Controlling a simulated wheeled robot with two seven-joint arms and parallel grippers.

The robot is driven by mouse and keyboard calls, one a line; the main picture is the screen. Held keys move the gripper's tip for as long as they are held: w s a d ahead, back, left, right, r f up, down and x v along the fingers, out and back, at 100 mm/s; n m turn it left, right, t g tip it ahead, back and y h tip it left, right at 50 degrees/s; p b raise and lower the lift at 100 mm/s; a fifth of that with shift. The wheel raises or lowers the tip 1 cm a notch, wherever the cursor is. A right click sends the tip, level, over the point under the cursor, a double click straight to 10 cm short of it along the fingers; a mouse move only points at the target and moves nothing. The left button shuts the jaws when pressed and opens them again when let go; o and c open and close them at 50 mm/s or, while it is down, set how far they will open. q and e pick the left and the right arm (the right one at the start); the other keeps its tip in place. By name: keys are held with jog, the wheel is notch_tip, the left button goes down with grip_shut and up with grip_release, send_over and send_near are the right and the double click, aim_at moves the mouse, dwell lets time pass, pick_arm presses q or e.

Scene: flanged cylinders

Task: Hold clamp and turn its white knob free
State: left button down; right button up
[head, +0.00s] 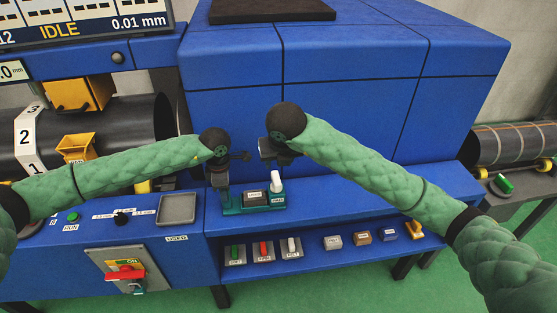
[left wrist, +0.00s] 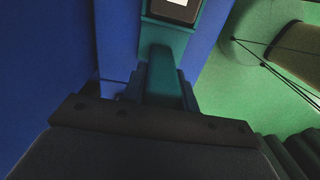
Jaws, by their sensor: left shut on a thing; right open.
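The clamp is a teal fixture (head: 240,211) on the blue ledge, with a dark labelled block (head: 256,198) on it. Its white knob (head: 276,184) stands upright at the right end. My left gripper (head: 221,184) points down at the clamp's left end and is shut on its teal upright part. In the left wrist view the teal bar (left wrist: 160,75) runs into the dark jaws (left wrist: 155,118). My right gripper (head: 265,149) is open and empty, above the knob and apart from it. The jaws hide part of the gripped bar.
A lower shelf holds green, red and white handled pieces (head: 263,249) and several small blocks (head: 361,237). A grey tray (head: 177,208) lies left of the clamp. A red switch (head: 125,272) is on the front panel. The blue housing (head: 340,100) rises behind.

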pick_arm(q)
jog(key=c, duration=1)
grip_release()
